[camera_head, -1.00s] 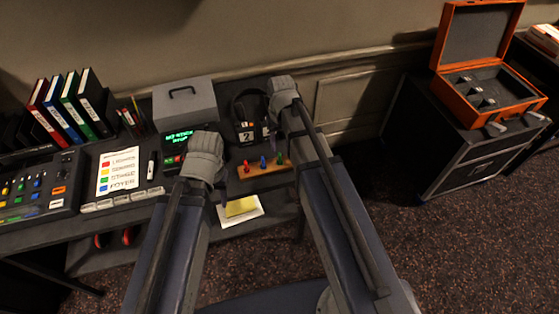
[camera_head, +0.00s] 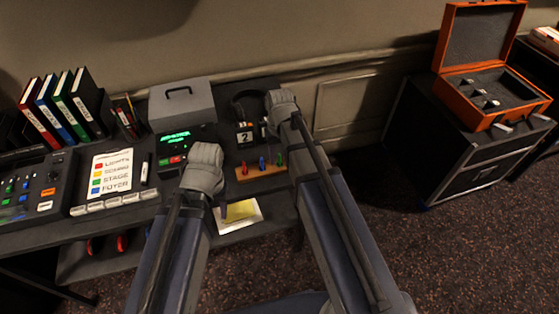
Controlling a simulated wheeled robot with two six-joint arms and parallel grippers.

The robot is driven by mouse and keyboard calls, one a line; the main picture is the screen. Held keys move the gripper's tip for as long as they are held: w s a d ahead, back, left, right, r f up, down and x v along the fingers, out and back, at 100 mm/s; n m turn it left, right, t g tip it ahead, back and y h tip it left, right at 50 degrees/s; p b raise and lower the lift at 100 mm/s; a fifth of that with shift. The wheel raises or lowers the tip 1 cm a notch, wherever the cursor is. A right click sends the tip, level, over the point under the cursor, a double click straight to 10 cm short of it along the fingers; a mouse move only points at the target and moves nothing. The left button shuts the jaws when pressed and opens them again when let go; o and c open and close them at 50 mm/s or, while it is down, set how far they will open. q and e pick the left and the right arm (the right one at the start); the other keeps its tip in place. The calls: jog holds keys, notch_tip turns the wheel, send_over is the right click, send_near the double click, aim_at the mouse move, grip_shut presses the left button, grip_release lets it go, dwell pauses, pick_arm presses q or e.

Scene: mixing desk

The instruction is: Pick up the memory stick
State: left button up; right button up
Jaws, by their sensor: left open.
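I cannot make out a memory stick for certain. A small wooden block (camera_head: 252,176) on the desk holds upright red, blue and green pieces (camera_head: 262,163), which may be sticks; they are too small to tell. My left gripper (camera_head: 221,190) is left of the block, above the desk's front part near a yellow note pad (camera_head: 241,210). It is open, though its wrist hides most of the jaws. My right gripper (camera_head: 272,130) is behind and right of the block, near a small flip calendar (camera_head: 245,137). Its jaws are mostly hidden by its wrist.
A grey box (camera_head: 181,103), a green-lit display (camera_head: 174,137), a label card (camera_head: 112,172), a mixing console (camera_head: 28,190) and several binders (camera_head: 62,106) fill the desk's left side. An open orange case (camera_head: 490,95) stands on a black trunk (camera_head: 478,165) at right.

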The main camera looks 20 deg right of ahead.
grip_shut()
dwell(1.2)
